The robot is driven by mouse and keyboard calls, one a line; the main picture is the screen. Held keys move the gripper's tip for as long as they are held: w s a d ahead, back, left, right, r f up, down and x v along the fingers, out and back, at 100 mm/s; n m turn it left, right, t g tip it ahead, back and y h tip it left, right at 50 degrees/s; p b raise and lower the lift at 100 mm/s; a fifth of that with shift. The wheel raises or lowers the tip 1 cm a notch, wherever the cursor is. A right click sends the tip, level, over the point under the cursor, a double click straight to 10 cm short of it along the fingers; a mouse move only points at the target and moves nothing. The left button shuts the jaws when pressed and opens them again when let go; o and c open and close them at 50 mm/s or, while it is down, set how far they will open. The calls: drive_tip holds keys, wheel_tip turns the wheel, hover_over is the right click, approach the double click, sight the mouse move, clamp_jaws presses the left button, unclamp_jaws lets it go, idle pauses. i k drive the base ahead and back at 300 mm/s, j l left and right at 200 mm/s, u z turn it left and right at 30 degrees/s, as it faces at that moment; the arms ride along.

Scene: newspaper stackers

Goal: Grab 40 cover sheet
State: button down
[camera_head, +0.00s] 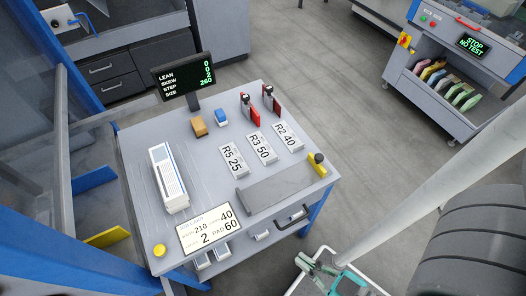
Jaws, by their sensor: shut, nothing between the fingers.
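The pad reading "R2 40" (287,137) lies at the right end of a row of white labelled pads on the grey worktable (150,135). Beside it to the left are the pads "R3 50" (261,149) and "R5 25" (234,160). All three lie flat, with their labels up. A card (207,231) at the table's front left shows 210, 40, 2 and PAD 60. I cannot make out my gripper in this view.
A white stack (167,180) lies left on the table. A display (184,78), red-and-black tools (249,110) and a grey plate with a yellow end (275,192) stand around the pads. A cart with teal items (330,275) is at the front. A machine (455,75) stands back right.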

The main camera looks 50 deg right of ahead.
sight(293, 142)
drive_tip(key=k+l+z, duration=0.1)
drive_tip(key=l+z, duration=0.25)
drive_tip(key=l, duration=0.15)
drive_tip(key=l+z, duration=0.35)
drive_tip(key=l, duration=0.15)
drive_tip(key=l+u, duration=0.1)
drive_tip(key=l, duration=0.5)
drive_tip(key=k+l+u, duration=0.1)
drive_tip(key=l, duration=0.45)
drive_tip(key=k+l+u, duration=0.1)
drive_tip(key=l, duration=0.5)
drive_tip(key=k+l+u, duration=0.1)
drive_tip(key=l+u, duration=0.3)
